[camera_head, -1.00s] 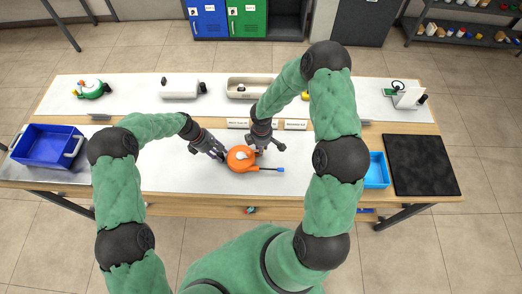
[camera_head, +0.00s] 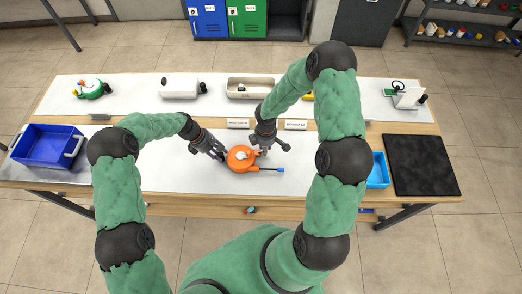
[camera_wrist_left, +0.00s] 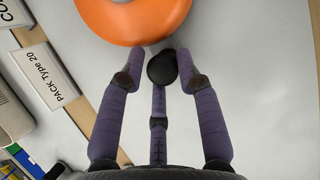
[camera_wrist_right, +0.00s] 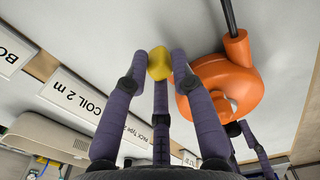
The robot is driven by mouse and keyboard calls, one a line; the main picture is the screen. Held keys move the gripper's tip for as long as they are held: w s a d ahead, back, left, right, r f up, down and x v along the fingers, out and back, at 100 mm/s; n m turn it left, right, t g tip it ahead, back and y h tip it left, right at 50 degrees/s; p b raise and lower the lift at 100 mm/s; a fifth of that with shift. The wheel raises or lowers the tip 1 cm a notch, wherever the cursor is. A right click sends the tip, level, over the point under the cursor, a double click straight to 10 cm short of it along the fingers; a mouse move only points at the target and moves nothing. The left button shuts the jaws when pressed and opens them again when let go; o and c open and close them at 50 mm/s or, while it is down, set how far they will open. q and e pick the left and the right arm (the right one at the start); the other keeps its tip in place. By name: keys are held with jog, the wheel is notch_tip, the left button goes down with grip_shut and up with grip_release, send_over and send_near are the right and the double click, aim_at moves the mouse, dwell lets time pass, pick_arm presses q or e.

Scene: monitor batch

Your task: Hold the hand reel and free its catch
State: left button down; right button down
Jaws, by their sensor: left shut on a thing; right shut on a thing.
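The orange hand reel (camera_head: 242,158) lies on the light mat at the middle of the table, with a dark rod and blue tip pointing right. My left gripper (camera_head: 222,157) is at its left side, shut on a black knob (camera_wrist_left: 162,68) beside the orange body (camera_wrist_left: 132,20). My right gripper (camera_head: 263,152) is at its upper right, shut on a small yellow knob (camera_wrist_right: 159,63) beside the orange body (camera_wrist_right: 228,85). The fingers partly cover both knobs. Whether the yellow knob is the catch, and its state, I cannot tell.
A blue crate (camera_head: 45,145) is at the far left, a light-blue tray (camera_head: 378,172) and dark pad (camera_head: 422,165) at the right. White label plates (camera_head: 238,123) line the mat's back edge. Several devices stand behind. The mat left of the reel is clear.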

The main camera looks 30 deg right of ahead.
jog(key=shift+s+d, duration=0.25)
jog(key=shift+d, duration=0.2)
dwell(0.3)
jog(key=c, duration=1)
grip_release()
jog(key=shift+o, duration=0.2)
notch_tip(320, 180, up, 12)
jog(key=shift+s, duration=0.15)
